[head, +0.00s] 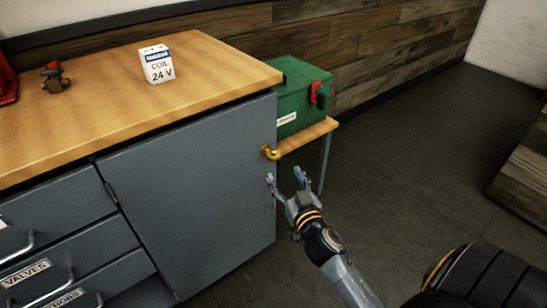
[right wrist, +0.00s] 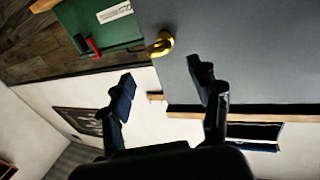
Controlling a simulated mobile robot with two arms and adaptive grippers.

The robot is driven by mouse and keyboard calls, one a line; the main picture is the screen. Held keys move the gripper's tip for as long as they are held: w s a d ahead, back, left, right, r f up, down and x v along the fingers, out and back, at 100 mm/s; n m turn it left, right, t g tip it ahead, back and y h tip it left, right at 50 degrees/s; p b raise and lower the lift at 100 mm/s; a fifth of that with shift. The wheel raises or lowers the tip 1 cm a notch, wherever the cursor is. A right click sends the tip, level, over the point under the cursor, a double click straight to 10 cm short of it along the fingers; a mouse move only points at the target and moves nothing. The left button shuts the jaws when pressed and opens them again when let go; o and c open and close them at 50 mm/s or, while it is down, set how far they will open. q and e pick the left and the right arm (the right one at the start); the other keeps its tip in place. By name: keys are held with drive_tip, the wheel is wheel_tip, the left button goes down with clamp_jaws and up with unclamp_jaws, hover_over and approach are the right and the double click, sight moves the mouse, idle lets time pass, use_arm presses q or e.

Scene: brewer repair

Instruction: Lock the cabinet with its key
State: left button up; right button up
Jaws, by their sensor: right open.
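The grey cabinet (head: 190,190) stands under the wooden worktop, and its door looks shut. A curved brass piece (head: 270,153) sticks out near the door's upper right edge; I cannot tell if it is the key or a handle. In the right wrist view the brass piece (right wrist: 161,44) lies ahead, between the lines of the two fingers, beside the grey door (right wrist: 250,50). My right gripper (head: 286,178) is open and empty, just below and in front of the brass piece, apart from it. My left gripper is out of view.
A green box (head: 305,95) with a red latch stands on a small wooden table (head: 322,130) right of the cabinet. A white 24 V coil box (head: 157,65) and a small valve (head: 54,77) stand on the worktop (head: 100,110). Drawers (head: 75,210) are at left.

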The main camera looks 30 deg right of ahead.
sight(276, 160)
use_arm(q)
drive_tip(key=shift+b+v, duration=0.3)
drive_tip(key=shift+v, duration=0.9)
use_arm(e)
drive_tip(key=x, duration=1)
drive_tip(key=shift+s+d+f, duration=0.1)
drive_tip(key=shift+c, duration=0.2)
drive_tip(key=c, duration=1.1)
drive_tip(key=shift+c, duration=0.2)
